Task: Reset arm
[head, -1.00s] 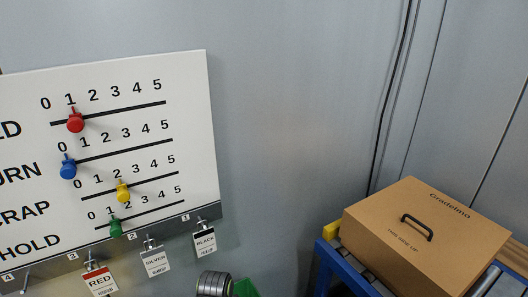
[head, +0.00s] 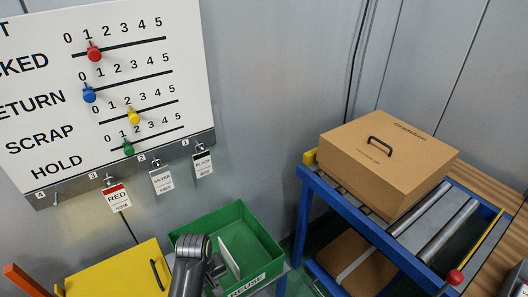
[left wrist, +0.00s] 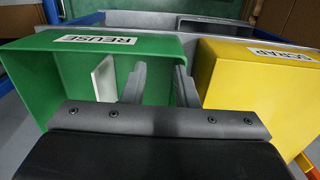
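My left gripper shows in the left wrist view (left wrist: 160,85), its two fingers spread apart with nothing between them. It is over the side of the green REUSE bin (left wrist: 30,75), near the gap to the yellow SCRAP box (left wrist: 250,85). In the head view my left arm's grey end (head: 195,265) stands at the bottom, in front of the green bin (head: 268,245) and right of the yellow box (head: 120,272). The fingertips are hard to make out there. My right gripper is in neither view.
A white board (head: 185,60) with colored sliders hangs on the wall, with RED (head: 117,198), SILVER (head: 162,181) and BLACK (head: 202,165) tags below. A cardboard box (head: 385,165) sits on a blue-framed roller conveyor (head: 440,225). A white plate (head: 230,257) stands in the green bin.

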